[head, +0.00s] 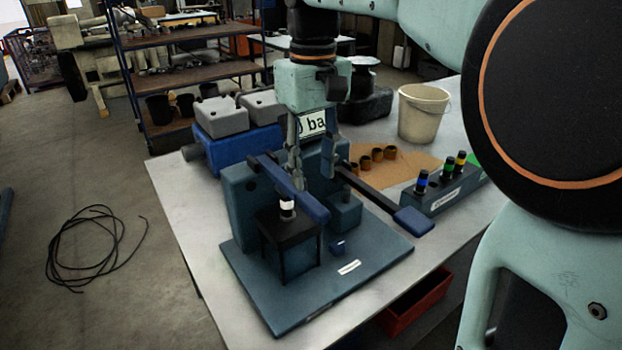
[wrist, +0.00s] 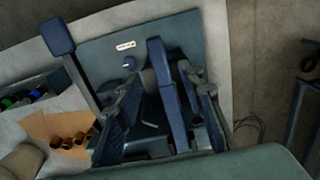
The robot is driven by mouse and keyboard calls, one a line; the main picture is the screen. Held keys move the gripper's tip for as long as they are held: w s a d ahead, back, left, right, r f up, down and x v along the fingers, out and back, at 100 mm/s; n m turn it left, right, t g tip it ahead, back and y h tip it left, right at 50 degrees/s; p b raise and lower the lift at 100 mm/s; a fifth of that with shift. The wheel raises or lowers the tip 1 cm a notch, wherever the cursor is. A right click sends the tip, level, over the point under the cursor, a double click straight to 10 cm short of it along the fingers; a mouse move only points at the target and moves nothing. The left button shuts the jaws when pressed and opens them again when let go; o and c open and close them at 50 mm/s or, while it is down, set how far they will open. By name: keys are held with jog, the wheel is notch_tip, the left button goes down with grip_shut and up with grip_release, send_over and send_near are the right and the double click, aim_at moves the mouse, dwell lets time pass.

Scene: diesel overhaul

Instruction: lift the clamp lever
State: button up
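The blue clamp fixture stands on a blue base plate (head: 345,285) on the table. A black lever with a flat blue handle (head: 413,220) slopes out to the right; the handle also shows in the wrist view (wrist: 57,36). A thick blue bar (head: 300,192) crosses the fixture above a dark block with a white-topped plug (head: 287,205). I cannot tell for sure which of the two is the clamp lever. My gripper (head: 313,178) points down over the fixture, its fingers apart. In the wrist view the blue bar (wrist: 168,95) lies between the fingers; contact is not clear.
A rack with colour-banded plugs (head: 440,195) stands right of the lever handle. Several brown rings lie on a tan mat (head: 405,168) behind. A bucket (head: 423,112) and a blue box with grey parts (head: 235,150) stand further back. The front right table is clear.

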aim_at(312, 202)
notch_tip(312, 202, down, 6)
jog(key=shift+f, duration=0.2)
jog(key=shift+c, duration=0.4)
grip_shut()
